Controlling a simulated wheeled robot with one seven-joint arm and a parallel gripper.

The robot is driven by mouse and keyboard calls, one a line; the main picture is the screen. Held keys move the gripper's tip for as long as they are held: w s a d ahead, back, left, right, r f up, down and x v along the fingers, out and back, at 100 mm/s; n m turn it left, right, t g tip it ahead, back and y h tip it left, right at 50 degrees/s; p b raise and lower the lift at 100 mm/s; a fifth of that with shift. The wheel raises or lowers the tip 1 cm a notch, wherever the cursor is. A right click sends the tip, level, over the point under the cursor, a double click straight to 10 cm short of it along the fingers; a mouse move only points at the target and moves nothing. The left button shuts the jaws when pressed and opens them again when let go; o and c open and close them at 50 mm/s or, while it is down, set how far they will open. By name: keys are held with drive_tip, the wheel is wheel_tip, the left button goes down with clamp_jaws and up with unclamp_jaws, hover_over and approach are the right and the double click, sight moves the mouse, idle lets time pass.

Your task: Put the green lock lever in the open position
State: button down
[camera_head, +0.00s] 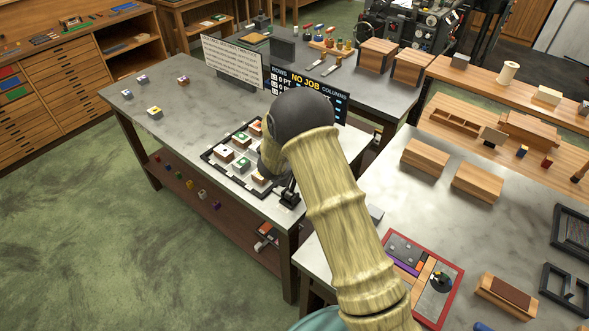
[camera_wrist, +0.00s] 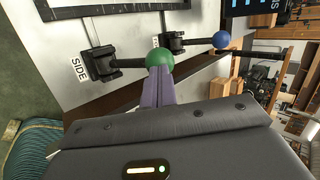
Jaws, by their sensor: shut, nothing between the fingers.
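The green lock lever shows in the wrist view as a green ball knob (camera_wrist: 160,60) on a black arm that runs right from a black bracket (camera_wrist: 99,62) at the table edge. A white label reading "SIDE" (camera_wrist: 78,68) lies beside the bracket. My gripper (camera_wrist: 158,76) is shut and empty. Its fingertips are right at the near side of the green knob and overlap it in the picture; I cannot tell whether they touch. In the head view my arm hides the gripper and the green knob.
A second lever with a blue knob (camera_wrist: 221,40) is close by, right of the green one. In the head view, a black frame with several type blocks (camera_head: 241,163) lies on the grey table (camera_head: 190,107). A "NO JOB" sign (camera_head: 306,84) stands behind my arm.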

drive_tip(key=shift+r, duration=0.1)
drive_tip(key=b+v, duration=0.1)
drive_tip(key=v, duration=1.2)
drive_tip(key=shift+s+r, duration=0.2)
drive_tip(key=shift+r, duration=0.1)
drive_tip(key=shift+w, duration=0.1)
